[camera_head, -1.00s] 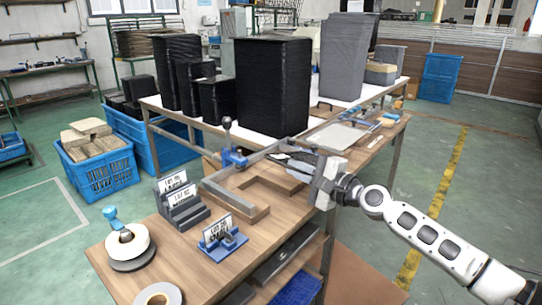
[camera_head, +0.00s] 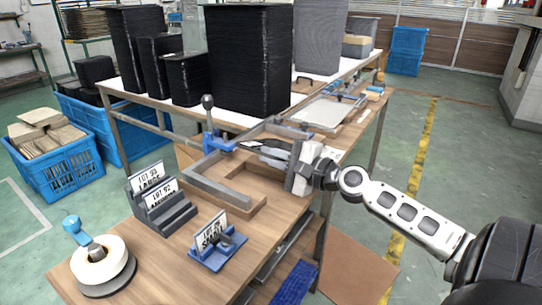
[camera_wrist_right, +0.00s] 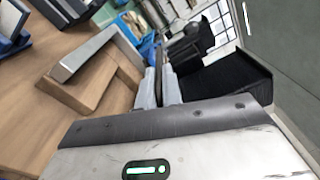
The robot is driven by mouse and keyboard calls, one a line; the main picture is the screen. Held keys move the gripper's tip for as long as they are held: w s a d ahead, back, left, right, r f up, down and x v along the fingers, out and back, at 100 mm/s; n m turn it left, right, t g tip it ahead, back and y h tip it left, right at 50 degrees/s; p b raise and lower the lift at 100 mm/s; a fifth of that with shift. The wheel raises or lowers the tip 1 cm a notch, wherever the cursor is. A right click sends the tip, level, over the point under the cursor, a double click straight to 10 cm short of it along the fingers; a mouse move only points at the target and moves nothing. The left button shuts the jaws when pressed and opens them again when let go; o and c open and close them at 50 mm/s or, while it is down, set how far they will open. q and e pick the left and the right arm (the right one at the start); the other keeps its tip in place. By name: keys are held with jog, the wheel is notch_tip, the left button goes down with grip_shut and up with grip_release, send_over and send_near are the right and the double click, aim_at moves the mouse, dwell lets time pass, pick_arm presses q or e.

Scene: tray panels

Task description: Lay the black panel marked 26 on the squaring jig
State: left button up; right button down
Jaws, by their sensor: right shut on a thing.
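My right gripper (camera_head: 285,155) is shut on a thin dark flat piece (camera_head: 262,146) above the back right part of the squaring jig. In the right wrist view the gripper (camera_wrist_right: 160,85) has its fingers close together with a thin dark edge between them. The piece shows nearly edge-on, so I cannot read a mark on it or tell whether it touches the jig. The squaring jig (camera_head: 216,191) has grey bars and a wooden frame on the workbench, with a blue clamp at its back left corner. It also shows in the right wrist view (camera_wrist_right: 88,55). My left gripper is not in view.
Tall black stacks (camera_head: 250,60) and a grey stack stand on the white-topped table behind. Lot-card holders (camera_head: 160,203), a blue card stand (camera_head: 217,247) and a tape roll (camera_head: 102,265) occupy the front of the workbench (camera_head: 165,262). Blue crates (camera_head: 65,165) stand on the floor at left.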

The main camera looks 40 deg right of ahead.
aim_at(251, 148)
pick_arm(q)
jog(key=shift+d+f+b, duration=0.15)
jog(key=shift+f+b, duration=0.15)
jog(key=shift+b, duration=0.2)
pick_arm(e)
jog(key=w+a+f, duration=0.1)
jog(key=w+f, duration=0.2)
jog(key=w, duration=0.2)
jog(key=shift+a, duration=0.25)
jog(key=shift+w, duration=0.1)
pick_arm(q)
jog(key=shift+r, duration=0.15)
pick_arm(e)
jog(key=shift+r, duration=0.15)
